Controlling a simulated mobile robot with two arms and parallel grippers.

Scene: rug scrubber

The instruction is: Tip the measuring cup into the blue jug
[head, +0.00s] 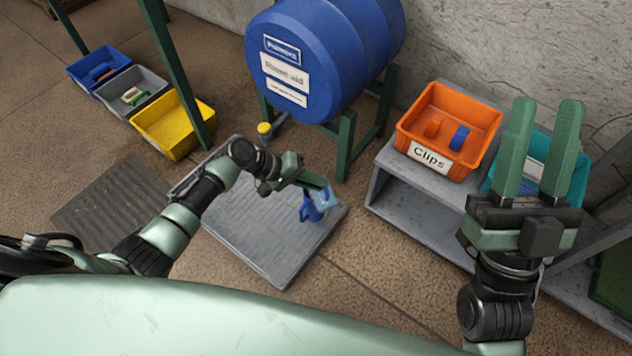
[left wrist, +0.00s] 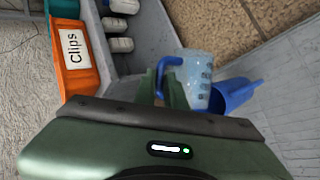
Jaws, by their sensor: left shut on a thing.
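My left gripper (head: 316,181) is shut on the blue handle of the measuring cup (head: 325,198), a clear cup with blue markings. The cup also shows in the left wrist view (left wrist: 197,76), with its handle between the fingers (left wrist: 163,88). The blue jug (head: 308,211) is right by the cup, over the grey mat, and the two overlap in the head view. In the left wrist view the jug (left wrist: 236,94) is just right of the cup, partly behind it. I cannot tell how far the cup is tilted or whether they touch. My right gripper (head: 541,145) is open and empty.
A grey slatted mat (head: 265,245) lies on the floor. A blue drum (head: 320,55) on a green stand is behind it. An orange Clips bin (head: 450,125) and a teal bin (head: 533,165) stand on a grey shelf at right. Blue, grey and yellow (head: 172,124) bins are at left.

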